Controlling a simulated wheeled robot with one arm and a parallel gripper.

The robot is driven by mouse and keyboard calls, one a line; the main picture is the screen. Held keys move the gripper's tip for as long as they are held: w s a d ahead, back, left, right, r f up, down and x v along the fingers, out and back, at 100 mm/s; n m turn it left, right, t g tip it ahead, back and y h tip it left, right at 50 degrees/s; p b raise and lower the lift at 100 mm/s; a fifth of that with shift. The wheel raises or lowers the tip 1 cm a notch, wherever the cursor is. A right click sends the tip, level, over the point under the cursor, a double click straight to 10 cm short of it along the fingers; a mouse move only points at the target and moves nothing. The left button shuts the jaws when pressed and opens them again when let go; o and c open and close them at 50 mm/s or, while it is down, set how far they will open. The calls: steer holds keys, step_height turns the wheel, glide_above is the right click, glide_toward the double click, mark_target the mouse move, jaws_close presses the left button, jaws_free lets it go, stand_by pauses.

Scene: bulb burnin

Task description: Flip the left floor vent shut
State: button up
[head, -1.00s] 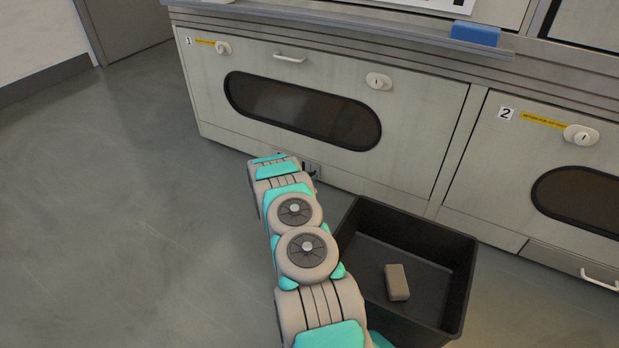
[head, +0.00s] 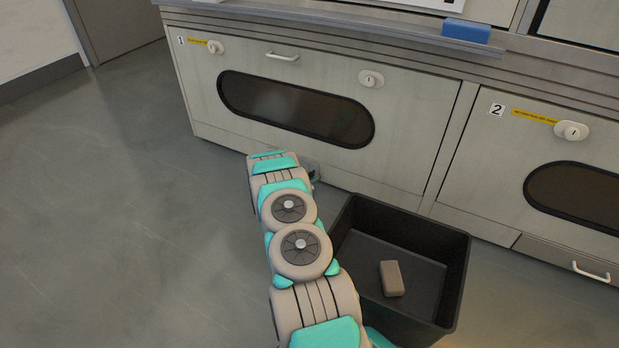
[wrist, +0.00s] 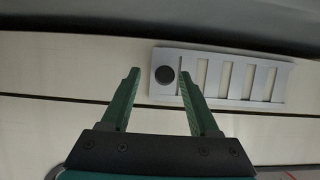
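The floor vent (wrist: 215,82) shows in the wrist view as a pale slotted plate on the cream lower panel, with a round black knob (wrist: 165,75) at its left end. My gripper (wrist: 160,73) is open, its two green fingers pointing at the plate. In the picture the knob lies between the fingertips; I cannot tell whether they touch it. In the head view my arm reaches down to the base of cabinet 1, and the gripper and vent are mostly hidden behind it.
A black open bin (head: 455,265) with a grey-brown block (head: 392,279) inside stands on the floor just right of my arm. Cabinet 1 (head: 410,140) and cabinet 2 (head: 500,165) stand ahead. A blue block (head: 466,31) sits on the ledge. The floor to the left is clear.

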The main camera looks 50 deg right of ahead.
steer(key=p+v, duration=0.1)
steer(key=v, duration=0.7)
steer(key=shift+w, duration=0.1)
stand_by(0.6)
